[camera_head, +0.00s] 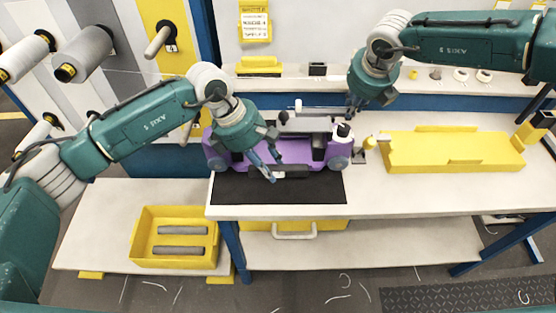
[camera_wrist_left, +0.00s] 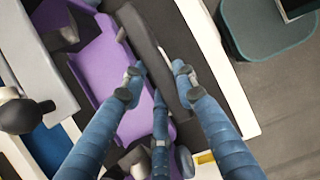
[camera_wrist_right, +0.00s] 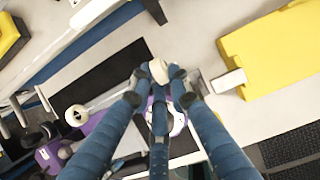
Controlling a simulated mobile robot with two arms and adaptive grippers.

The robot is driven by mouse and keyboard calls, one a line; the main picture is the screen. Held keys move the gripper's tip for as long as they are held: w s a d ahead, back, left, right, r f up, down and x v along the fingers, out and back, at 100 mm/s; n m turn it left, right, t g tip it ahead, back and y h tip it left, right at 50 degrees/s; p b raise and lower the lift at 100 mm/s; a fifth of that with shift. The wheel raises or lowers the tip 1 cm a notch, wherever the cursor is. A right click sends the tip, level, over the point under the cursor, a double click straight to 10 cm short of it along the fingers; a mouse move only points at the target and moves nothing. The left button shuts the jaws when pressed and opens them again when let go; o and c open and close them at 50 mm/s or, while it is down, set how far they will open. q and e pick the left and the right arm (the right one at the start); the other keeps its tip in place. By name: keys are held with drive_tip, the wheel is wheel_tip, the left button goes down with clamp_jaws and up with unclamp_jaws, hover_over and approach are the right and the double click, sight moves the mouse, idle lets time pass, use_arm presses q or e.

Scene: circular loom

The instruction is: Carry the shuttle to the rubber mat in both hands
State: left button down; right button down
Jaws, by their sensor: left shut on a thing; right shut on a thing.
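The purple shuttle (camera_head: 222,152) lies lengthwise at the back edge of the black rubber mat (camera_head: 280,190), on the white bench. I cannot tell whether it touches the bench or hangs just above. My left gripper (camera_head: 268,175) reaches over its left half; in the left wrist view its fingers straddle a dark bar beside the purple body (camera_wrist_left: 105,65). My right gripper (camera_head: 350,112) is above the shuttle's right end; in the right wrist view its fingers close around a pale knob (camera_wrist_right: 158,71), with purple below. The finger contacts are partly hidden.
A yellow block (camera_head: 450,150) sits on the bench to the right. A yellow bin (camera_head: 150,238) with grey rods stands on a lower shelf at the left. Thread spools (camera_head: 85,52) hang at the upper left. The mat's front part is clear.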

use_arm(q)
drive_tip(key=c, duration=1.4)
unclamp_jaws()
drive_tip(key=shift+s+a+f, duration=0.1)
drive_tip(key=shift+s+f, duration=0.05)
drive_tip(key=shift+s, duration=0.15)
use_arm(e)
drive_tip(key=c, duration=1.6)
unclamp_jaws()
drive_tip(key=shift+w+d+r, duration=0.2)
drive_tip(key=shift+w, duration=0.05)
drive_tip(key=shift+c, duration=0.2)
use_arm(q)
drive_tip(key=shift+o, duration=0.2)
use_arm(e)
drive_tip(key=shift+s, duration=0.1)
use_arm(q)
drive_tip(key=shift+w, duration=0.1)
drive_tip(key=shift+r, duration=0.2)
drive_tip(key=shift+w+a+r, duration=0.1)
drive_tip(key=shift+r, duration=0.2)
use_arm(e)
drive_tip(key=shift+f, duration=0.1)
drive_tip(key=shift+s+a, duration=0.1)
drive_tip(key=shift+r, duration=0.2)
use_arm(q)
drive_tip(key=v, duration=1.1)
use_arm(e)
drive_tip(key=v, duration=1.1)
drive_tip(key=shift+s+r, duration=0.25)
